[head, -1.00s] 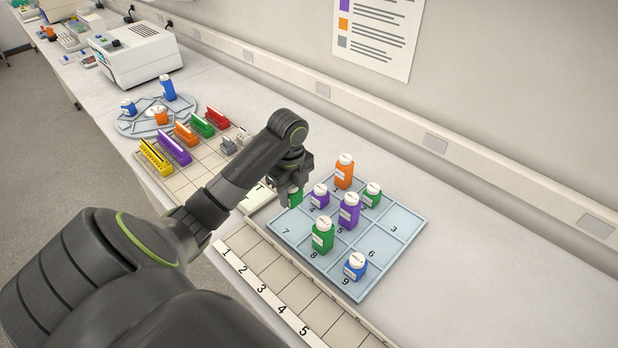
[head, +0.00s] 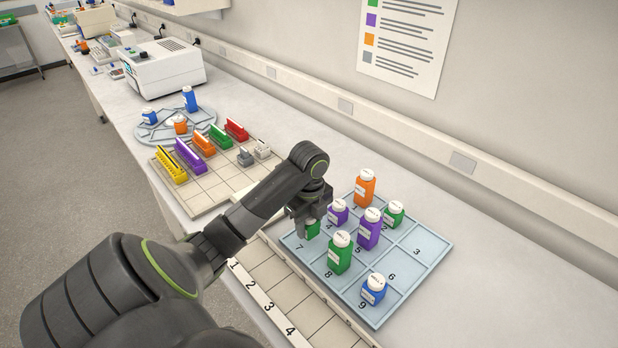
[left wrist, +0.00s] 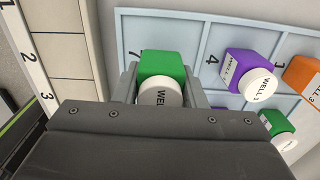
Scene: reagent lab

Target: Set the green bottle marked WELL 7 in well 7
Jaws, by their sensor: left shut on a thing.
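A green bottle with a white cap (head: 313,231) is held in my left gripper (head: 312,222), which is shut on it. The bottle is at well 7 of the pale blue tray (head: 420,268), beside the printed 7. In the left wrist view the same bottle (left wrist: 162,64) sits between the fingers. Its cap reads WELL, with the number hidden. I cannot tell whether its base touches the well floor. Another green bottle (head: 340,255) stands at well 8. My right gripper is not in view.
A small purple bottle (head: 338,213) stands in well 4, close to my gripper. A tall purple bottle (head: 369,232), an orange one (head: 364,189), a green one (head: 393,215) and a blue one (head: 374,290) occupy other wells. Wells 3 and 6 are empty. A numbered strip (head: 262,302) runs in front.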

